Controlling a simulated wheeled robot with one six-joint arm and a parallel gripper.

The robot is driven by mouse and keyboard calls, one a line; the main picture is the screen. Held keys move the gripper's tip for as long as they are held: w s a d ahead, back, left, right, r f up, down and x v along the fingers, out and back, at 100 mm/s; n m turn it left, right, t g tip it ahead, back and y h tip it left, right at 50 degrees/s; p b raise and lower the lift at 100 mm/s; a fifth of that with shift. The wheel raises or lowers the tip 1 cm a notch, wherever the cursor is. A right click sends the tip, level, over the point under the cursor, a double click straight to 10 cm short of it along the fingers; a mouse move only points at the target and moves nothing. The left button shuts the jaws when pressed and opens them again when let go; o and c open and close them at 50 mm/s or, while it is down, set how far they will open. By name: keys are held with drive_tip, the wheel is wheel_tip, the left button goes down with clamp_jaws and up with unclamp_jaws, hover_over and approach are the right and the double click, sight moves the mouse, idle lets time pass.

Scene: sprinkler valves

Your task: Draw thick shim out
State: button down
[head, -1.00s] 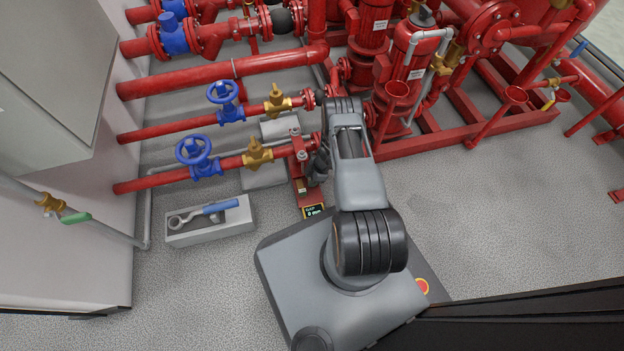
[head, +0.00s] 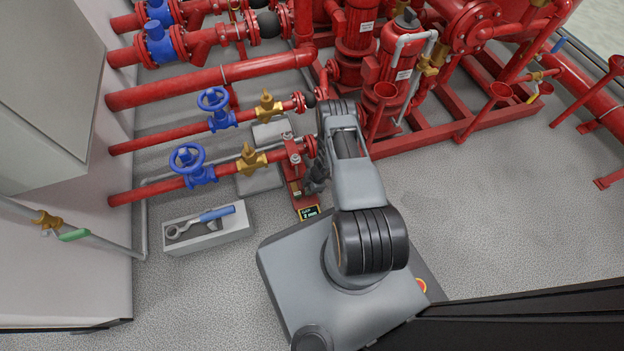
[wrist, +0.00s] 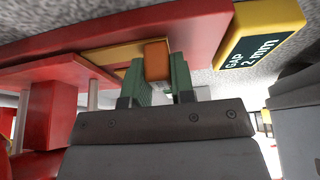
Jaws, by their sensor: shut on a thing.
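In the wrist view, my gripper (wrist: 157,76) has its green-padded fingers shut on a small orange-brown block, which I take for the thick shim (wrist: 157,58). The block's far end is beside a red stand (wrist: 200,30) and a yellowish strip (wrist: 112,57); I cannot tell how much of it is still inside the gap. A yellow-framed display (wrist: 258,42) on the stand reads "GAP 2 mm". In the head view, my gripper (head: 314,178) is at the right side of the red stand (head: 291,165), and the shim cannot be made out.
A grey tray (head: 218,240) with a wrench and a blue-handled tool lies on the floor to the left. Red pipes with blue handwheel valves (head: 187,162) and brass valves (head: 251,162) run behind it. Red pumps (head: 384,95) stand behind my arm.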

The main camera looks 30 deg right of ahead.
drive_tip(key=shift+s+a, duration=0.15)
drive_tip(key=shift+s, duration=0.55)
drive_tip(key=c, duration=1.2)
unclamp_jaws()
drive_tip(key=shift+c, duration=0.2)
drive_tip(key=p+v, duration=0.6)
drive_tip(key=v, duration=0.7)
drive_tip(key=shift+r, duration=0.45)
drive_tip(key=shift+w, duration=0.1)
